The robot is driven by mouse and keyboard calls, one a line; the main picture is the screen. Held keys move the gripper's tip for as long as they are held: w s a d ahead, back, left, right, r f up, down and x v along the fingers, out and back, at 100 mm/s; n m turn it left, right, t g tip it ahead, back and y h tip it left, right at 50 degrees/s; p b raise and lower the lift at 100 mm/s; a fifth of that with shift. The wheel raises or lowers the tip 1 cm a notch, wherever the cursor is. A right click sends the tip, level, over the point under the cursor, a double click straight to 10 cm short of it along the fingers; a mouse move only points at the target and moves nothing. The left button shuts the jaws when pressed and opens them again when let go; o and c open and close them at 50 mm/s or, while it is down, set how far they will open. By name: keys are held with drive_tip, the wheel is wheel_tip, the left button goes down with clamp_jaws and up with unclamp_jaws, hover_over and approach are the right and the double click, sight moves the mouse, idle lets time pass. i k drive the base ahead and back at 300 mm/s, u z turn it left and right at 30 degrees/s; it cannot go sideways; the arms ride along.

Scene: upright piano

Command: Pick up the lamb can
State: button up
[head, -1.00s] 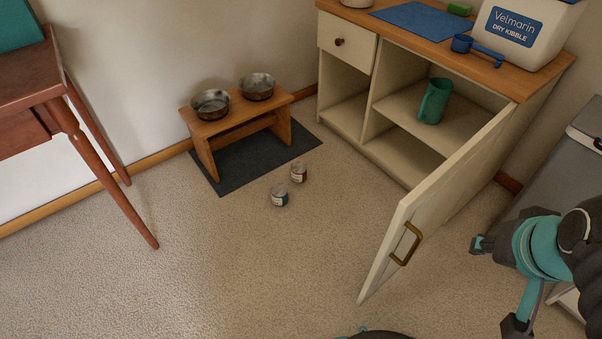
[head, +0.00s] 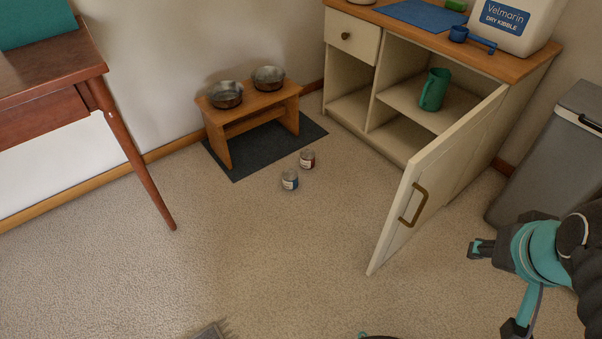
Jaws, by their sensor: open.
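Two small cans stand on the carpet in front of the bowl stand. One can (head: 290,180) has a blue and white label, the other can (head: 307,159) has a red-brown and white label and stands just behind it to the right. The label words are too small to read, so I cannot tell which is lamb. My gripper (head: 492,290) is at the lower right, open and empty, far from both cans.
An open cabinet door (head: 437,180) juts into the room between the cans and my gripper. A wooden stand (head: 250,125) with two metal bowls is on a dark mat (head: 262,155). A grey bin (head: 550,160) is at right, a table (head: 65,100) at left. Middle carpet is clear.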

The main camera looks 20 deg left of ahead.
sight(307, 156)
drive_tip(key=z, duration=0.05)
drive_tip(key=k, duration=0.75)
drive_tip(key=u, duration=1.15)
drive_tip(key=i, duration=0.9)
drive_tip(key=u, duration=0.65)
drive_tip(key=i, duration=1.1)
drive_tip(key=z, duration=0.95)
drive_tip(key=i, duration=0.65)
drive_tip(key=z, duration=0.6)
